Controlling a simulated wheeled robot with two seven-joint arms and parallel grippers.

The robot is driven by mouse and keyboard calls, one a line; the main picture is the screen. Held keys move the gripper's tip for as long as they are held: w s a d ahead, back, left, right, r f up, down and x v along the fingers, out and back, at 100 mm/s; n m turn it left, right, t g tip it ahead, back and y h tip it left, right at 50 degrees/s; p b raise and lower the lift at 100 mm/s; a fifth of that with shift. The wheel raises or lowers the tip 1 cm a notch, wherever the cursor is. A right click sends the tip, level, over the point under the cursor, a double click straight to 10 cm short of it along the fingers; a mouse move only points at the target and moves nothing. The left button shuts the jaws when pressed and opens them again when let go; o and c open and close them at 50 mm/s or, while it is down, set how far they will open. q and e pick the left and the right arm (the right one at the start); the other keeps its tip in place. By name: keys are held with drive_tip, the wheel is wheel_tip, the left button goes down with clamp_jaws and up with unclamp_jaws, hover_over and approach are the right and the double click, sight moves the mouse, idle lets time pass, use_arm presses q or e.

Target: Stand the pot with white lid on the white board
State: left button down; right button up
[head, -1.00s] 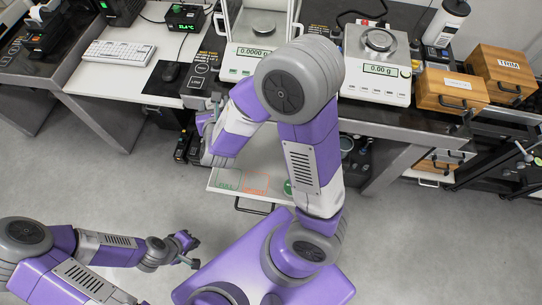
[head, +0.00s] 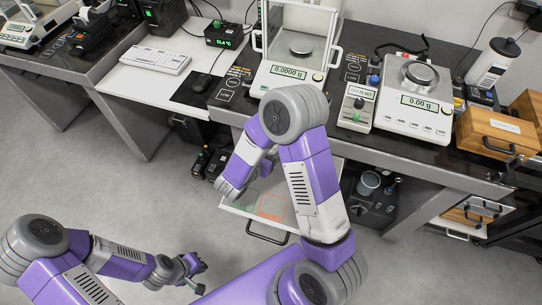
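The white board (head: 237,207), a pulled-out shelf with green and red outlined areas, sits below the bench front in the head view. My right arm covers part of it. I cannot make out a pot with a white lid anywhere; it may be hidden or too small to tell. My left gripper (head: 200,277) is at the lower left, over the floor, left of and nearer than the board. Its fingers look apart and empty. My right forearm reaches down over the board's left part, and its fingers cannot be made out clearly.
An enclosed balance (head: 283,79) and an open balance (head: 414,115) stand on the dark bench. A keyboard (head: 156,60) lies on the white desk. Small equipment sits under the bench. The floor at left is clear.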

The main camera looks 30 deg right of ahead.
wheel_tip(320, 180, down, 3)
drive_tip(key=shift+r+b, duration=0.2)
drive_tip(key=shift+b, duration=0.2)
drive_tip(key=shift+r, duration=0.1)
drive_tip(key=o, duration=1)
drive_tip(key=shift+o, duration=0.2)
drive_tip(key=shift+r, duration=0.1)
drive_tip(key=p+v, duration=0.3)
drive_tip(key=v, duration=0.9)
drive_tip(key=shift+p, duration=0.3)
